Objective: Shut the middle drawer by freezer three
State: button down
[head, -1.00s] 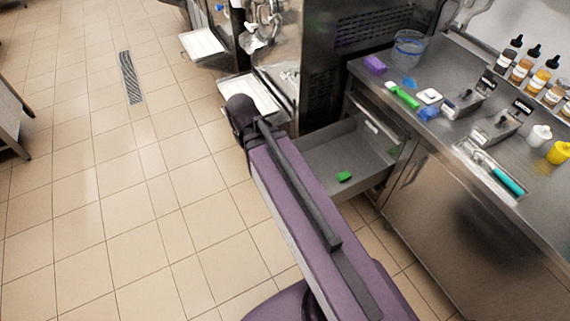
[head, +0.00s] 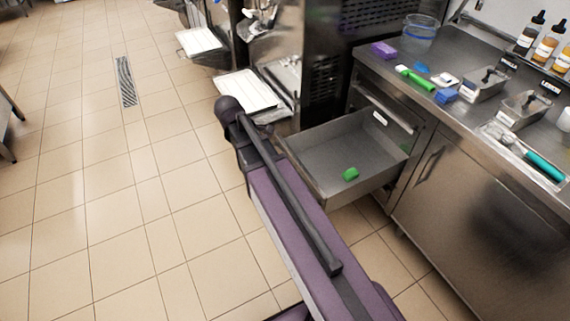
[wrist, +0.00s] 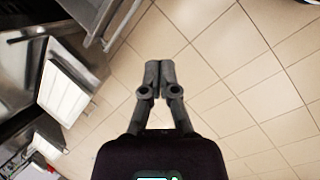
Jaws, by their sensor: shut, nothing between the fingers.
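The open drawer (head: 318,146) juts out from the steel counter unit, a grey metal tray with a green item (head: 350,174) inside. In the wrist view, a metal edge and rail, likely part of the drawer (wrist: 113,22), show at the top left. My gripper (wrist: 160,64) is shut and empty, over bare floor tiles, apart from that metal edge. My gripper's fingers do not show in the head view.
A closed drawer front (head: 386,107) sits above the open one. A closed cabinet door (head: 470,205) is to the right. Freezers with white trays (head: 246,90) stand behind. The counter holds a clear tub (head: 419,35) and small tools. Floor to the left is clear.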

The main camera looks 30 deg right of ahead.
jog(key=w+d+f+n+h+b, duration=0.2)
jog(key=w+f+n+b, duration=0.2)
jog(key=f+b, duration=0.4)
jog(key=w+d+f+n+h+b, duration=0.2)
jog(key=w+d+f+n+b, duration=0.1)
jog(key=w+f+n+b, duration=0.2)
jog(key=shift+w+f+b, duration=1.1)
jog(key=shift+f+b, duration=0.9)
jog(key=shift+b, duration=1.3)
jog(key=shift+d+f, duration=0.15)
jog(key=shift+d, duration=0.05)
jog(key=d+f+b, duration=0.6)
jog(key=d+b, duration=0.1)
jog(key=d, duration=0.4)
jog(key=shift+w+f, duration=0.2)
jog(key=shift+f, duration=0.15)
